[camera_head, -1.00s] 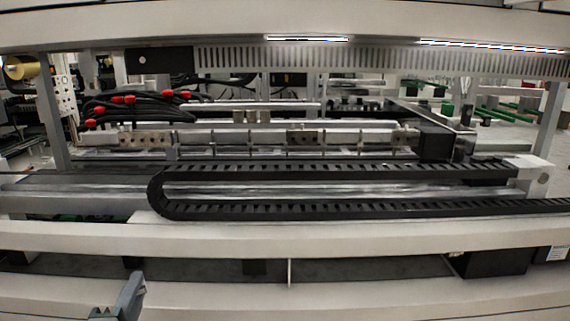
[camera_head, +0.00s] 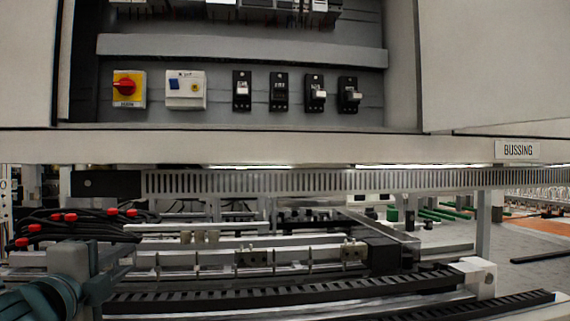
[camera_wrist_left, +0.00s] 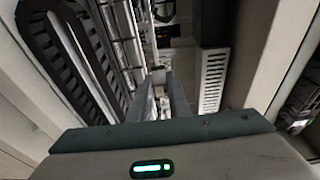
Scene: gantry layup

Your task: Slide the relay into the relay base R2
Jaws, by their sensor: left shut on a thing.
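In the head view a row of small black relay bases is on a grey panel. The second (camera_head: 279,92) looks dark, with no such part. I cannot read their labels, so I cannot tell which is R2. My left gripper (camera_head: 112,268) is at the lower left, well below and left of the bases. It also shows in the left wrist view (camera_wrist_left: 159,80), shut on a small pale piece, probably the relay (camera_wrist_left: 160,91), mostly hidden between the fingers. My right gripper is not in view.
A yellow-red switch (camera_head: 125,88) and a white device (camera_head: 185,90) are left of the bases. A pale beam (camera_head: 300,147) and slotted rail (camera_head: 300,182) run below the panel. Black cable chain (camera_head: 270,294) lies lower down. Space before the panel looks free.

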